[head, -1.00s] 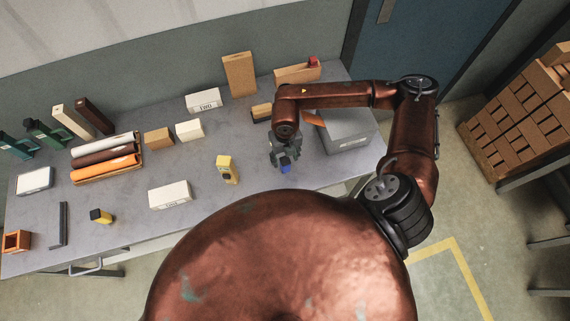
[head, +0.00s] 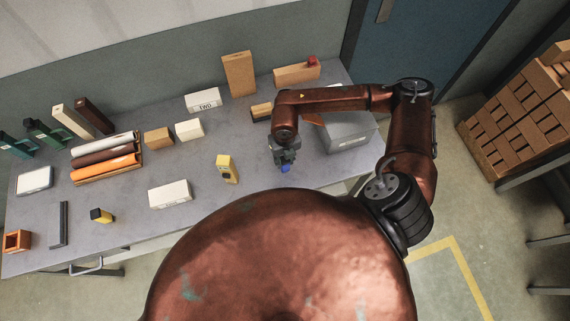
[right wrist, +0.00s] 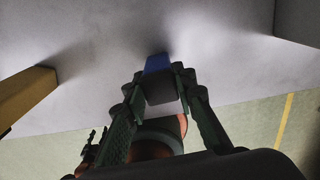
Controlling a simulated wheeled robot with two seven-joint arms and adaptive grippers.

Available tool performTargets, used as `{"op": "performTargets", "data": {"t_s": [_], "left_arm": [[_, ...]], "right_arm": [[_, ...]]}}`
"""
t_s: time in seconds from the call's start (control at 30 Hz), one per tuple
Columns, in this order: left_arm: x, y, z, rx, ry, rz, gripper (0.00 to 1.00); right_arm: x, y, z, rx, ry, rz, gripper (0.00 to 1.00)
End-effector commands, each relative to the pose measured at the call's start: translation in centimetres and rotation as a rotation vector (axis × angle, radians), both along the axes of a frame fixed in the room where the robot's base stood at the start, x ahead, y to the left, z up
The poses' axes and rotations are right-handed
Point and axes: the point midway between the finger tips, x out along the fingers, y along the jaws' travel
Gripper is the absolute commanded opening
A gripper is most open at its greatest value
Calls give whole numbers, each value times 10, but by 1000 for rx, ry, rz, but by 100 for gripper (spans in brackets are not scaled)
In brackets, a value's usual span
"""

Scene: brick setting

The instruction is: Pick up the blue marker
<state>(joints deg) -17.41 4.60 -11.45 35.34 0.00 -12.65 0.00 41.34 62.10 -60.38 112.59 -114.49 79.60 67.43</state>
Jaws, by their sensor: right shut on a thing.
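The blue marker (head: 285,169) is at the tip of my right gripper (head: 284,160), over the right part of the table near its front edge. In the right wrist view the marker's blue end (right wrist: 157,63) shows between the fingertips of my right gripper (right wrist: 160,82), which are shut on it. The fingers hide part of the marker. I cannot tell whether it touches the tabletop.
The grey table (head: 225,205) has free room around the marker. A yellow block-like object (head: 228,169) stands to its left, and a grey box (head: 348,133) to its right. A white box (head: 170,194) lies further left. Wooden blocks (head: 238,74) stand behind.

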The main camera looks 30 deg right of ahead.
Motion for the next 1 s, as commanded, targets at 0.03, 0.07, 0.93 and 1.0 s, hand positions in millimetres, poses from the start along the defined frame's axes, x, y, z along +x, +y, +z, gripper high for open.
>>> {"op": "performTargets", "data": {"t_s": [0.03, 0.07, 0.93, 1.0], "left_arm": [[2, 0, 0, 0, -2, 0, 53], [2, 0, 0, 0, -3, -1, 53], [6, 0, -7, -1, -8, -2, 53], [5, 0, -10, -1, -7, -2, 53]], "right_arm": [[0, 0, 0, 0, 0, 0, 2], [0, 0, 0, 0, 0, 0, 0], [-48, 27, 95, 2, -5, 7, 0], [-66, 37, 100, 3, -1, 9, 0]]}}
